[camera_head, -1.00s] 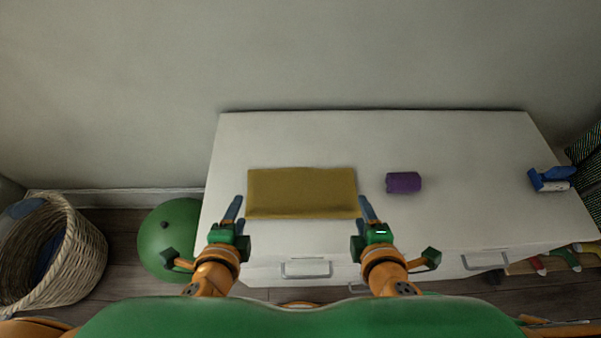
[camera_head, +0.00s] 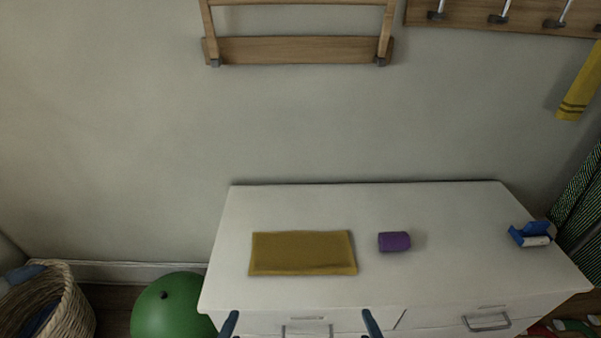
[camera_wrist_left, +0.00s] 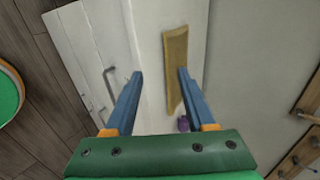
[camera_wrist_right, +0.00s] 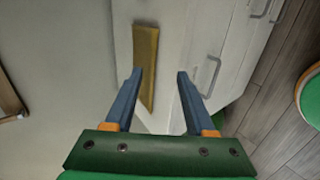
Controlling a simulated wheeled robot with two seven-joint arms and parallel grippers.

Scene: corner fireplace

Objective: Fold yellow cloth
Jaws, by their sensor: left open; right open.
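The yellow cloth (camera_head: 303,253) lies flat as a neat rectangle on the white dresser top, left of the middle. It also shows in the left wrist view (camera_wrist_left: 176,66) and in the right wrist view (camera_wrist_right: 146,62). My left gripper (camera_wrist_left: 158,74) is open and empty, apart from the cloth. My right gripper (camera_wrist_right: 160,74) is open and empty, also apart from it. In the head view only blue fingers show at the bottom edge, in front of the dresser: left (camera_head: 229,324) and right (camera_head: 372,324).
On the white dresser (camera_head: 450,225) stand a purple roll (camera_head: 394,242), right of the cloth, and a blue tape dispenser (camera_head: 531,234) at the far right. A green ball (camera_head: 172,308) and a wicker basket (camera_head: 62,305) are on the floor at left. A coat rack (camera_head: 500,12) hangs above.

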